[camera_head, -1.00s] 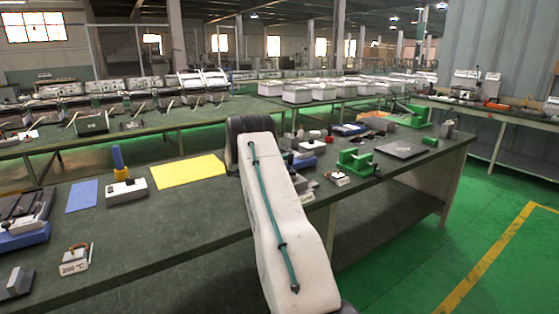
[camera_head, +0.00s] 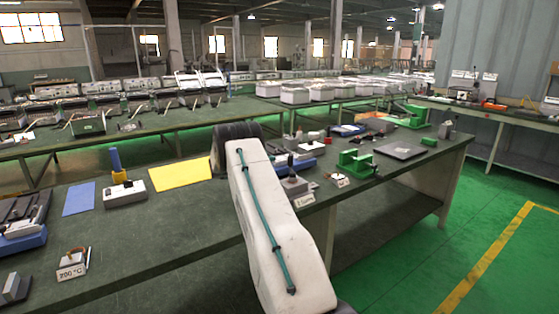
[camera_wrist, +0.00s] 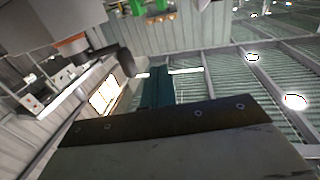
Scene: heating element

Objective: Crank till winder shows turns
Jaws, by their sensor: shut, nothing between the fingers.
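A small grey device with a dark knob on top (camera_head: 295,183) stands on the near bench just right of my arm, a white label at its foot. A green device (camera_head: 357,163) stands farther right. I cannot tell which one is the winder, and no turns reading is legible. In the head view my arm hides its own end. In the wrist view my gripper (camera_wrist: 155,88) shows as narrow dark teal fingers, shut and empty, beyond a dark bolted bar. It is apart from any device that I can make out.
The near bench (camera_head: 165,230) holds a yellow sheet (camera_head: 180,174), a blue sheet (camera_head: 79,198), a grey block with a blue post (camera_head: 124,191) and a 200 °C sign (camera_head: 73,271). A dark plate (camera_head: 400,149) lies at the right. The bench's front middle is clear.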

